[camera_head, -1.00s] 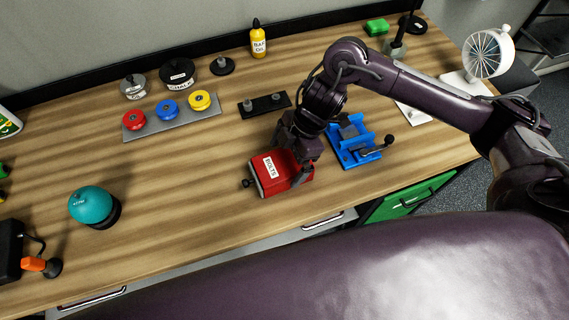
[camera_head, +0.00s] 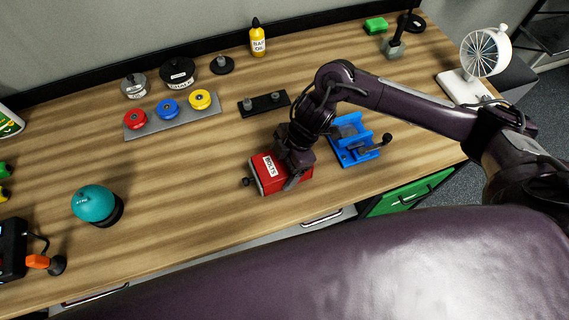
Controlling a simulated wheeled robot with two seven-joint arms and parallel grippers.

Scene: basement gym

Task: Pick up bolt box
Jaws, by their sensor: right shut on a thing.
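The bolt box (camera_head: 268,180) is a small red box with a white label and a dark knob at its left end. It is near the front edge of the wooden workbench, in the middle of the view. My right gripper (camera_head: 293,172) comes down from above and is shut on the box, with a finger against its near side. Whether the box rests on the bench or hangs just above it, I cannot tell. The far finger is hidden by the gripper and the box. My left gripper is not in view.
A blue vise (camera_head: 353,142) stands close to the right of the box. A black plate with pegs (camera_head: 264,103) lies behind it. A tray (camera_head: 203,116) with coloured pucks is at the back left. A teal ball (camera_head: 94,204) sits left, with bare bench between.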

